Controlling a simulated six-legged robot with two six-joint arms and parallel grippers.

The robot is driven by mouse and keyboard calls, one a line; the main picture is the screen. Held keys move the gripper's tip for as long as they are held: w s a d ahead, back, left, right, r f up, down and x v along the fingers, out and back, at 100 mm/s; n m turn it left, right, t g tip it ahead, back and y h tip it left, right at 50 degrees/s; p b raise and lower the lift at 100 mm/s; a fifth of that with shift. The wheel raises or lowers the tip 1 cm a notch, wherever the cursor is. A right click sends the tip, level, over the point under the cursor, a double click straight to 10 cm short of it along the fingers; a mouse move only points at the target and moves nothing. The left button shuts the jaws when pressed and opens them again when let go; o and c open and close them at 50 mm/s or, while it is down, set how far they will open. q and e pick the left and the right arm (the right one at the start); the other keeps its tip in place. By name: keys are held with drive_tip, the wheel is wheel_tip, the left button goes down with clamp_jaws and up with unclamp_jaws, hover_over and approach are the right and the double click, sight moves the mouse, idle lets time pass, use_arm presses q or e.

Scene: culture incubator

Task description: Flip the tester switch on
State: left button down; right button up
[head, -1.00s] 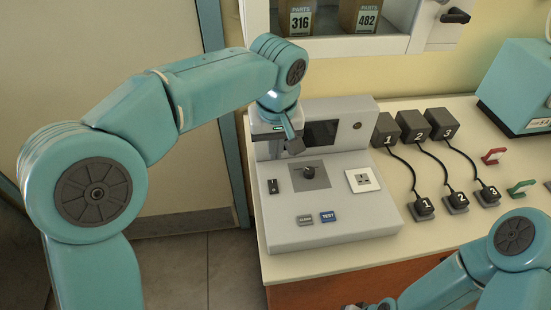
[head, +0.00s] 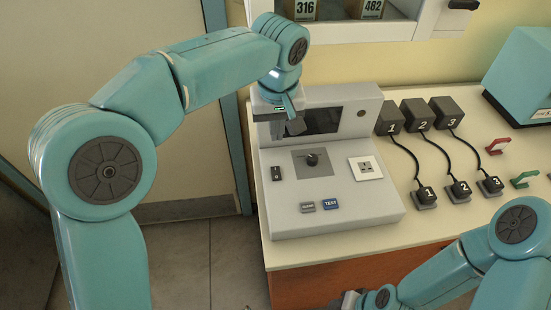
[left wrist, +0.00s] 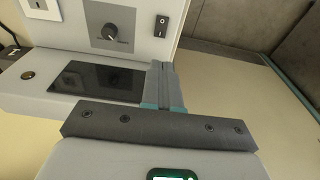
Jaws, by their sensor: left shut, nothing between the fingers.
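The tester (head: 345,213) is a light grey console on the bench with a sloped-looking front panel and a raised back. Its small black switch (head: 276,173) is at the left of the panel; it also shows in the left wrist view (left wrist: 162,25), just beyond the fingertips. I cannot tell its position. My left gripper (head: 296,126) is shut and empty, in front of the tester's dark screen (head: 325,120), above and behind the switch. Its closed fingers show in the left wrist view (left wrist: 163,72). My right gripper (head: 347,300) is partly cut off at the bottom edge.
A dark knob (head: 311,159), a white socket (head: 366,168), and grey and blue TEST buttons (head: 330,204) share the tester's panel. To the right are numbered black adapters (head: 418,115) with cables. Red (head: 499,145) and green (head: 524,179) handles lie farther right.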

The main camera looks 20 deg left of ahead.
sight(275, 168)
use_arm(q)
drive_tip(key=f, duration=0.4)
drive_tip(key=w+f, duration=0.1)
drive_tip(key=f, duration=0.8)
drive_tip(key=shift+w+a+p, duration=0.25)
drive_tip(key=shift+a+p, duration=0.1)
